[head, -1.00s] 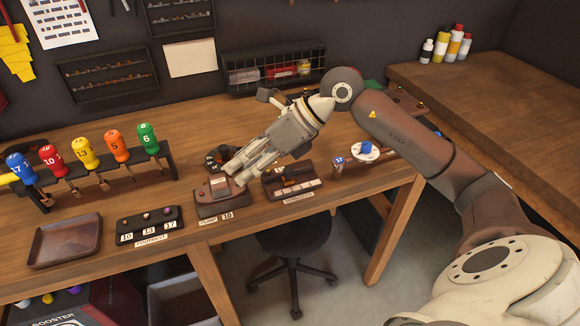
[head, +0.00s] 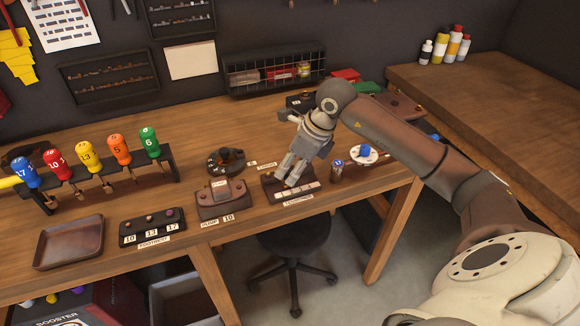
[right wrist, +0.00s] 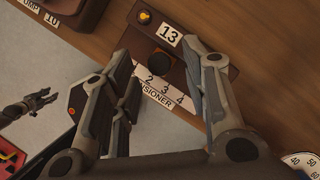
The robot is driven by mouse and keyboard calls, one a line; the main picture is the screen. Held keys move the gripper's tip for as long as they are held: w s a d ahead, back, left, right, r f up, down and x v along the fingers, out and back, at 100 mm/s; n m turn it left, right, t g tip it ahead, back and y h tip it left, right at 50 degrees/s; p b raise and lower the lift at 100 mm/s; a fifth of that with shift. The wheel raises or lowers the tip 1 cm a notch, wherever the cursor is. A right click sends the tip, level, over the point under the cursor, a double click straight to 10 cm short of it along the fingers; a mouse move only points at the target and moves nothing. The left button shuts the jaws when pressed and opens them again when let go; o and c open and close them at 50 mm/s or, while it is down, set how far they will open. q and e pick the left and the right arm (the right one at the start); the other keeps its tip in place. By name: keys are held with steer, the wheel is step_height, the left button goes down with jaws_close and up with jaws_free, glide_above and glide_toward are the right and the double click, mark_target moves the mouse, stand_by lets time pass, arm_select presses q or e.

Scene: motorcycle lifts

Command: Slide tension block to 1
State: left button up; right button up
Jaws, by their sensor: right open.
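The tensioner (head: 270,190) is a dark brown box near the table's front edge. Its white number strip (right wrist: 165,88) shows 2, 3 and 4; the spot for 1 is hidden behind a finger. A round black block (right wrist: 161,65) sits above the strip, near 2 and 3. My right gripper (right wrist: 158,52) is open, with one finger on each side of the block; contact cannot be told. In the head view the right gripper (head: 290,180) hangs over the tensioner and hides the block.
The tensioner carries a 13 tag (right wrist: 169,35) and a yellow knob (right wrist: 144,17). The pump box (head: 222,200) stands to its left, a dark dial (head: 226,160) behind that. A 17-marked cylinder (head: 337,172) and a white dial (head: 363,155) stand to its right.

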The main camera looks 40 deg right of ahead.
steer(key=shift+x, duration=0.85)
jaws_close()
